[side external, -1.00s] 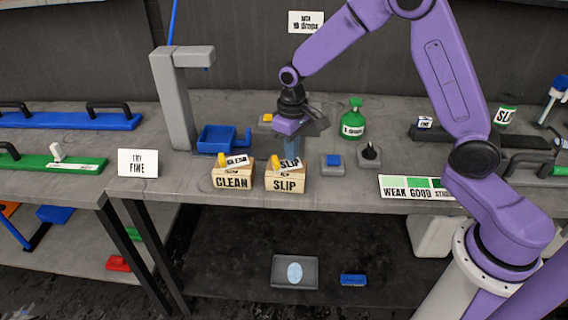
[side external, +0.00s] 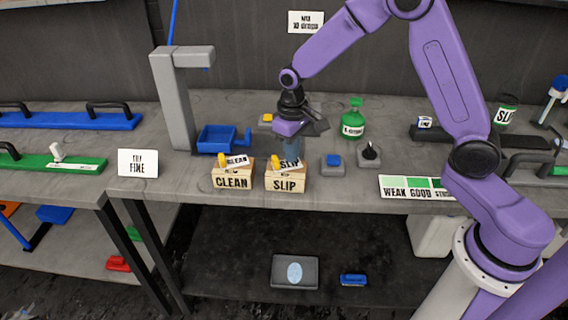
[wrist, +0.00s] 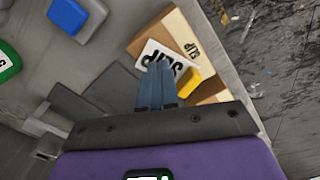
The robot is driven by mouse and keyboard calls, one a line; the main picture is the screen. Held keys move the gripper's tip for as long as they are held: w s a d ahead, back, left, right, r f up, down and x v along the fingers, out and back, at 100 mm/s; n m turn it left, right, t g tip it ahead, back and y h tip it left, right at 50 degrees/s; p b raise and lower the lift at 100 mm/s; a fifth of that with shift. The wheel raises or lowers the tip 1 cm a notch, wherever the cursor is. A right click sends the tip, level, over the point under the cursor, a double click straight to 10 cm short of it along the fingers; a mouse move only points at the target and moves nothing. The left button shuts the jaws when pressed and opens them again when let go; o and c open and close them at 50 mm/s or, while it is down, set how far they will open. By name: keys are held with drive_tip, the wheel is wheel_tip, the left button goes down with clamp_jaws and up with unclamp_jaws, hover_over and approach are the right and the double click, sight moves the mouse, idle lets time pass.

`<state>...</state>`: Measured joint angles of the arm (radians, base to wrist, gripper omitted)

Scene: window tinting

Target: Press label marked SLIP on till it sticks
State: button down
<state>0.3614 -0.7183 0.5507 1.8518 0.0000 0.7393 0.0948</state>
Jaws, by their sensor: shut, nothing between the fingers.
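The white label marked SLIP (side external: 289,164) lies tilted on top of the wooden box marked SLIP (side external: 285,184), beside a yellow piece (side external: 271,162). My gripper (side external: 290,152) is shut and empty, its blue fingers pointing down at the label's upper edge. In the wrist view the fingertips (wrist: 160,68) overlap the label (wrist: 152,53) and hide part of its lettering. I cannot tell whether they touch it. The yellow piece (wrist: 188,85) is just right of the fingers there.
A grey block with a blue top (side external: 333,163) and a black knob (side external: 371,154) stand to the right. A blue tray (side external: 216,139) and green bottle (side external: 353,120) are behind.

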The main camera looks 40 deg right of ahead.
sight(292, 165)
drive_tip(key=shift+f, duration=0.65)
idle(0.5)
drive_tip(key=shift+r, duration=3.55)
drive_tip(key=s+a+r+n, duration=0.1)
drive_tip(key=s+r+n, duration=0.1)
drive_tip(key=s, duration=0.5)
drive_tip(key=s+a+r+n, duration=0.1)
drive_tip(key=s+r+n, duration=0.1)
drive_tip(key=s, duration=0.5)
drive_tip(key=s+d+n, duration=0.2)
drive_tip(key=s, duration=0.6)
drive_tip(key=s+d+n, duration=0.3)
drive_tip(key=s, duration=0.6)
drive_tip(key=shift+s+n, duration=0.15)
drive_tip(key=shift+n, duration=0.15)
